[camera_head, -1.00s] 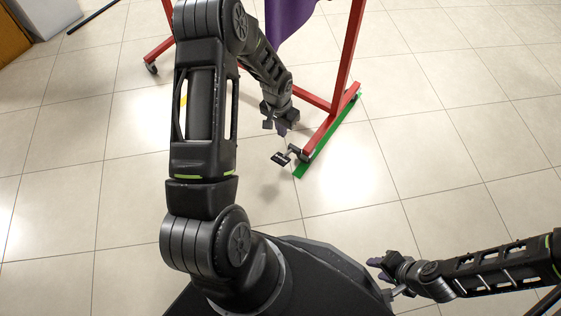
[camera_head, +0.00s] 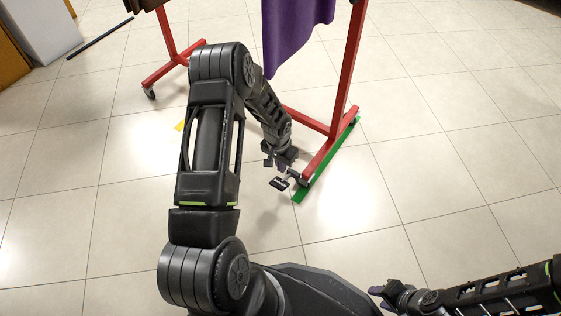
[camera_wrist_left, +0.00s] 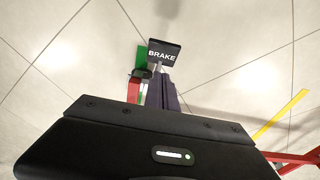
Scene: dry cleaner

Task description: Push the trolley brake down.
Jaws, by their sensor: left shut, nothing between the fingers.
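The trolley (camera_head: 347,85) is a red frame on castors. Its brake pedal (camera_head: 279,184) is a small black plate at the near end of the red foot bar. In the left wrist view the pedal (camera_wrist_left: 164,52) shows the word BRAKE. My left gripper (camera_head: 284,165) is shut and empty, just above and behind the pedal; its purple fingers (camera_wrist_left: 167,92) point toward the pedal in the wrist view. I cannot tell whether they touch it. My right gripper (camera_head: 378,293) is low at the right, away from the trolley; its finger gap is unclear.
A green strip (camera_head: 325,160) lies on the floor along the trolley's foot. A purple garment (camera_head: 297,35) hangs from the trolley. A yellow mark (camera_head: 180,125) is on the tiles. A dark rod (camera_head: 100,38) lies at the back left. Floor to the right is clear.

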